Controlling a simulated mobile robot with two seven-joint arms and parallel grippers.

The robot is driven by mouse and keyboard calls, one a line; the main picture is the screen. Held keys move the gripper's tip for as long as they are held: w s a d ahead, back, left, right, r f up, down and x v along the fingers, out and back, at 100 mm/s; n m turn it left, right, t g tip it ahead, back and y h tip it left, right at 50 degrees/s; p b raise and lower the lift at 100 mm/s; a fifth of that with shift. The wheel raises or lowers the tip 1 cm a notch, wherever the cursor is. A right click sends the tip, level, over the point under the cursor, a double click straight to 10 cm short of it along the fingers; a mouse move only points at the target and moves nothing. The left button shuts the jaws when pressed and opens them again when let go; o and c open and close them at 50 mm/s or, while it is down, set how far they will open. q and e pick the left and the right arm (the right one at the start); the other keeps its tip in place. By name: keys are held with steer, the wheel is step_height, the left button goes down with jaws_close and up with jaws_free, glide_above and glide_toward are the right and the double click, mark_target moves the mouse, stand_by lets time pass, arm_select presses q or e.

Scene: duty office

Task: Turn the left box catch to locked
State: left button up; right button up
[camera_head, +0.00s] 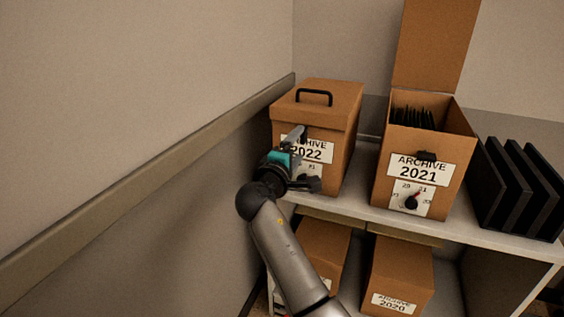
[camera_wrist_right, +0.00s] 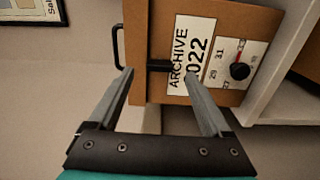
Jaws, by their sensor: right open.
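The left box (camera_head: 343,147) is a brown carton with its lid shut, labelled ARCHIVE 2022. It also shows sideways in the right wrist view (camera_wrist_right: 208,20). Its small black catch (camera_wrist_right: 160,66) sits at the lid's lower edge beside the label. My right gripper (camera_wrist_right: 160,73) is open in front of the box, with the catch between its fingertips in the picture; contact cannot be told. In the head view my right gripper (camera_head: 299,143) covers part of the label and the catch area. My left gripper is not in view.
The left box has a black dial (camera_wrist_right: 240,71) with a red pointer and a black lid handle (camera_head: 314,97). The ARCHIVE 2021 box (camera_head: 378,190) stands right, lid raised. Black files (camera_head: 520,190) stand beyond it on the shelf (camera_head: 364,208). A wall rail (camera_head: 150,180) runs left.

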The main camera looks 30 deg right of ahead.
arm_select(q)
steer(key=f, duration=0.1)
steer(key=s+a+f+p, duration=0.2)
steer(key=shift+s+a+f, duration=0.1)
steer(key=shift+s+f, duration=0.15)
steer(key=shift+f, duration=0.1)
arm_select(e)
steer(key=v, duration=1)
